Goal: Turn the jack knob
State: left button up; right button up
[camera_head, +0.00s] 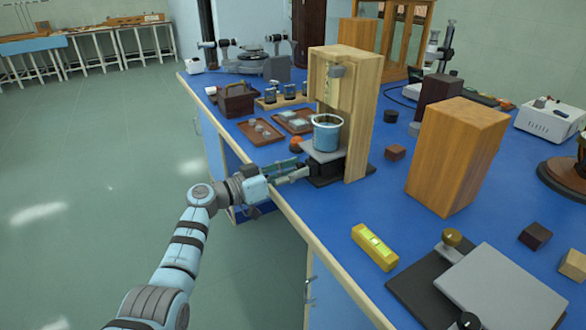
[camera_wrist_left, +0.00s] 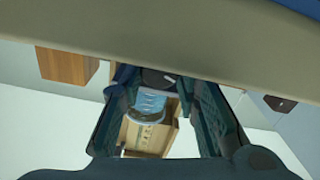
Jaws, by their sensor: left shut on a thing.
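A small lab jack with a grey top plate (camera_head: 318,155) and a dark base stands near the front edge of the blue bench. A blue beaker (camera_head: 327,133) rests on its plate, inside a tall wooden frame (camera_head: 357,130). My left gripper (camera_head: 297,169) reaches over the bench edge to the jack's near left side. In the left wrist view, the dark round jack knob (camera_wrist_left: 157,78) lies between the fingers (camera_wrist_left: 160,88), which are shut on it. The knob is hidden by the gripper in the head view. My right gripper is not in view.
A wooden block (camera_head: 455,155) stands right of the frame, and a yellow level (camera_head: 375,246) lies nearer the front. A larger jack (camera_head: 495,285) is at the lower right. Trays with small items (camera_head: 260,131) lie left of the frame. The floor on the left is clear.

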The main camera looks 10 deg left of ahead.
pick_arm(q)
jog(key=shift+r+m+p, duration=0.1)
jog(key=shift+m+p, duration=0.85)
jog(key=shift+m, duration=0.05)
jog(key=shift+m+p, duration=0.55)
jog(key=shift+m, duration=0.55)
jog(key=shift+m+p, duration=0.3)
jog(key=shift+m, duration=0.7)
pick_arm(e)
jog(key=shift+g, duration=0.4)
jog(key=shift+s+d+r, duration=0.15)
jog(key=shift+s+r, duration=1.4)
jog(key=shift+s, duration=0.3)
pick_arm(q)
jog(key=o, duration=1.2)
jog(key=shift+c, duration=0.2)
